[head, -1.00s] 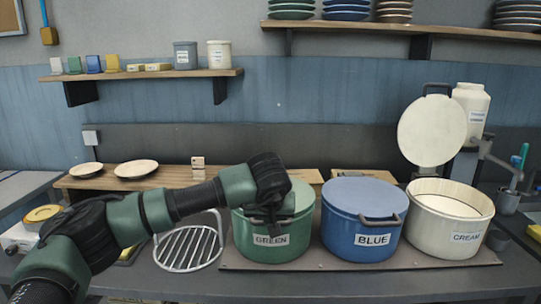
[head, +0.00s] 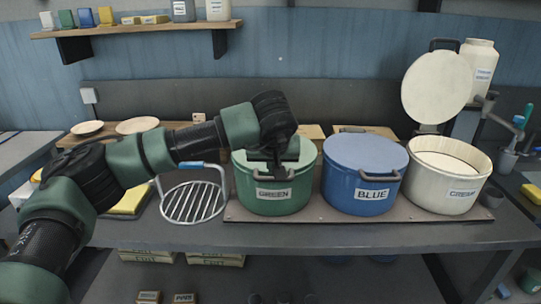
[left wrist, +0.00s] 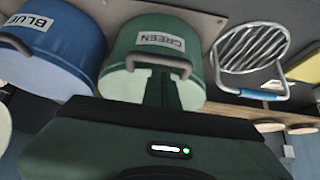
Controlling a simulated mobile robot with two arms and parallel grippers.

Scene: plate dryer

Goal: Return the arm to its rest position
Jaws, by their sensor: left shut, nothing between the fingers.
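My left arm comes in from the left in the head view, and its gripper (head: 272,170) hangs over the front of the green pot (head: 275,205), by the lid handle. The left wrist view shows the gripper's dark fingers (left wrist: 162,88) together in front of the green pot (left wrist: 120,45), close to its handle. The fingers are shut and hold nothing. Whether they touch the pot or lid cannot be told. The green pot's lid is partly hidden behind the gripper. My right gripper is not in view.
A blue lidded pot (head: 365,180) and a cream pot (head: 447,178) with its lid raised stand right of the green pot. A wire rack (head: 193,201) stands left of it. Plates (head: 137,125) lie on a low wooden shelf behind. A wall shelf (head: 135,29) hangs above.

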